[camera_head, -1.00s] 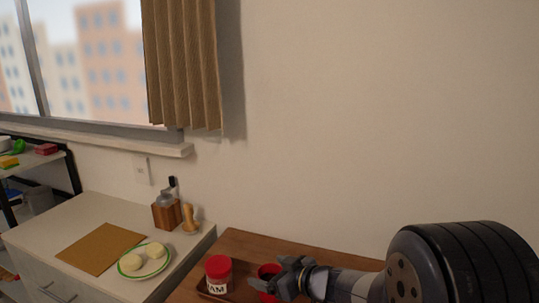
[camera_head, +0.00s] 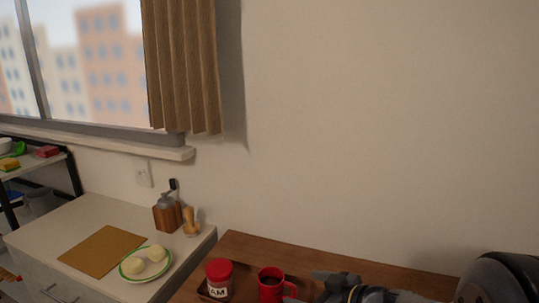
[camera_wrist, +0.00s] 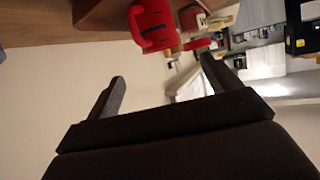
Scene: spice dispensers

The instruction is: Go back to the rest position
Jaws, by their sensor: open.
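My gripper (camera_head: 335,287) is at the bottom of the head view, just right of the red mug, and partly cut off by the frame edge. In the wrist view my gripper (camera_wrist: 160,70) shows two dark fingers spread apart with nothing between them. The red mug (camera_head: 269,289) holds something dark and stands upright on a brown tray. It also shows at the top of the wrist view (camera_wrist: 153,24), tilted by the camera's angle, beyond the fingers.
A jar with a red lid (camera_head: 219,279) stands left of the mug on the tray (camera_head: 243,285) on the wooden table (camera_head: 330,264). A white counter (camera_head: 75,217) at left bears a plate (camera_head: 128,273) with pale round items, a board (camera_head: 102,250), a wooden grinder (camera_head: 167,215) and a pestle-like item (camera_head: 191,222).

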